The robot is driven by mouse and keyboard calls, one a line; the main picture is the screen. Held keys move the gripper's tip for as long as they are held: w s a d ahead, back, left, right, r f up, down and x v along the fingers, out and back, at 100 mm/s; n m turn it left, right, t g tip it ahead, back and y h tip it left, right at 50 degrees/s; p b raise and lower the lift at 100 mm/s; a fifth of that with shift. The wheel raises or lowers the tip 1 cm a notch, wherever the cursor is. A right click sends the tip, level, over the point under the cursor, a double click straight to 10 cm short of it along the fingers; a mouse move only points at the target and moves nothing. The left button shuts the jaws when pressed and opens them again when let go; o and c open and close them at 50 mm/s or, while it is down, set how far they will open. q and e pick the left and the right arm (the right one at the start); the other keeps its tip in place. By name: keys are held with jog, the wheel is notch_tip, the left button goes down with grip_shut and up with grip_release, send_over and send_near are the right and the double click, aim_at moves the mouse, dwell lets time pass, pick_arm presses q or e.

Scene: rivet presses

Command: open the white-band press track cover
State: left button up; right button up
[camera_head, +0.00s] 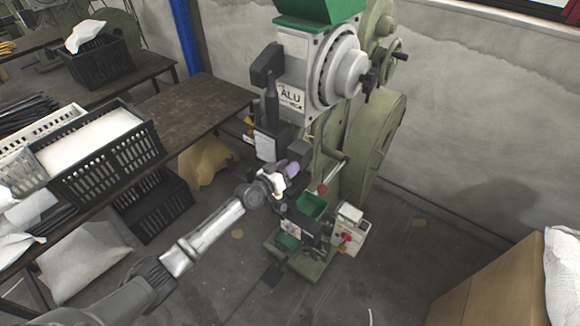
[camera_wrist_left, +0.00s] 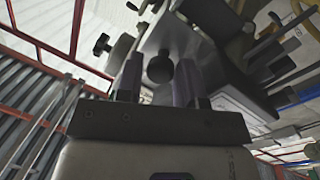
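The press (camera_head: 300,75) is pale green and grey with a green hopper, a light round disc and an "ALU" label. Below the label is a dark front part with a pale plate (camera_head: 266,147); I cannot tell for sure whether this is the track cover, or whether a white band shows. My left gripper (camera_head: 286,170) is at the press front, just below and right of that plate. In the left wrist view, its fingers (camera_wrist_left: 159,82) stand apart, with a round black knob (camera_wrist_left: 160,68) showing between them; contact is unclear. My right gripper is not in view.
A dark wooden table (camera_head: 205,105) stands left of the press, with black crates (camera_head: 110,160) on and below it. A green bin (camera_head: 312,205) and a small control box (camera_head: 349,228) sit low on the press. A cardboard box (camera_head: 495,290) is at lower right. The floor between is mostly clear.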

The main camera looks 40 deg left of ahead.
pick_arm(q)
jog(key=shift+w, duration=0.4)
jog(key=shift+c, duration=0.3)
grip_shut()
